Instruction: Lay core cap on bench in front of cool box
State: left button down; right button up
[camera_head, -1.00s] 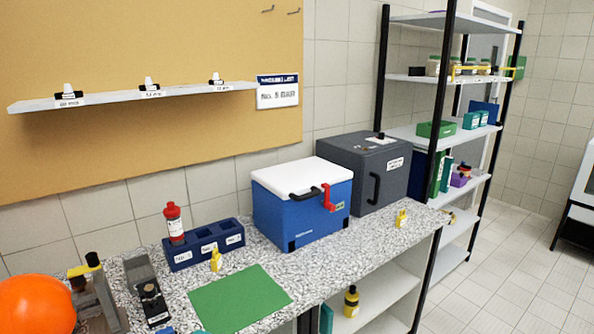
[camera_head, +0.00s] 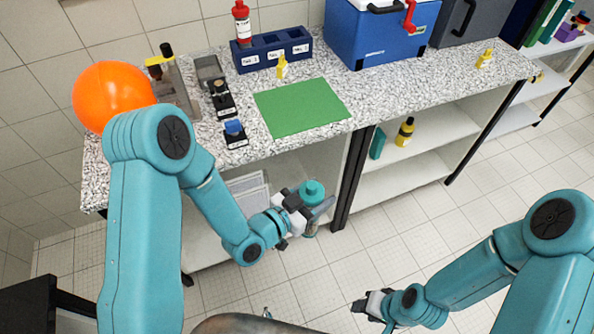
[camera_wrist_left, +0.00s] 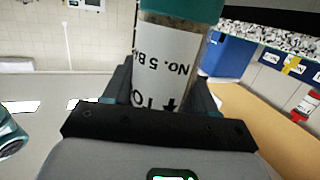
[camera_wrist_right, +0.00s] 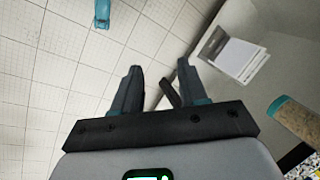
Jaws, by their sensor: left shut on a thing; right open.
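A clear core tube with a teal core cap (camera_head: 312,188) on its upper end is in my left gripper (camera_head: 306,208), in front of the bench edge. In the left wrist view the labelled tube (camera_wrist_left: 168,60) stands between the shut fingers, with the teal cap (camera_wrist_left: 185,8) at the top. The tube with brownish filling (camera_wrist_right: 297,122) also shows in the right wrist view. My right gripper (camera_head: 370,304) is open and empty, low over the floor; its fingers show apart (camera_wrist_right: 158,82). The blue cool box (camera_head: 375,38) stands at the back of the bench.
On the bench (camera_head: 405,92), a green mat (camera_head: 301,106) lies left of the cool box front. Speckled bench in front of the box is clear.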

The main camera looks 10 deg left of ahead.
jog(key=shift+o, duration=1.4)
jog(key=shift+w, duration=0.15)
notch_tip(320, 180, up, 36)
jog(key=m+t+h, duration=0.3)
jog(key=m+t, duration=0.1)
jog(key=m, duration=2.8)
send_over(315, 188)
jog(key=s+d, duration=0.1)
jog(key=s, duration=0.4)
jog(key=x, duration=1.2)
jog(key=shift+r, duration=0.1)
grip_shut()
